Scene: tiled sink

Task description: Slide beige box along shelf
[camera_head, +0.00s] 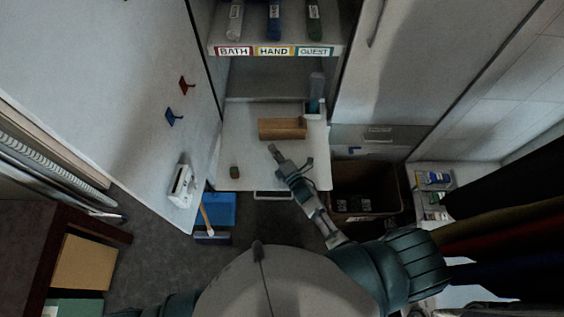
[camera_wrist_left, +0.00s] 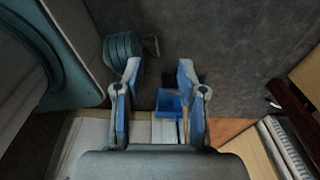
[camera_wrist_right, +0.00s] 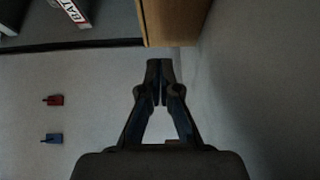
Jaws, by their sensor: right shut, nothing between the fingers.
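The beige box (camera_head: 282,128) is a tan, wooden-looking box lying on the white shelf (camera_head: 245,110) in the head view, towards its middle and right. Part of it shows at the top of the right wrist view (camera_wrist_right: 170,22). My right gripper (camera_head: 272,148) is shut and empty, just in front of the box in the head view. In the right wrist view its closed tips (camera_wrist_right: 160,72) point towards the box, with a small gap seen between them. My left gripper (camera_wrist_left: 158,75) shows only in the left wrist view. Its fingers are apart with nothing between them.
A bottle (camera_head: 316,88) stands at the back right. An upper shelf labelled BATH, HAND, GUEST (camera_head: 274,50) holds several bottles. A blue bin (camera_head: 220,210) and a brown bin (camera_head: 365,190) stand below.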

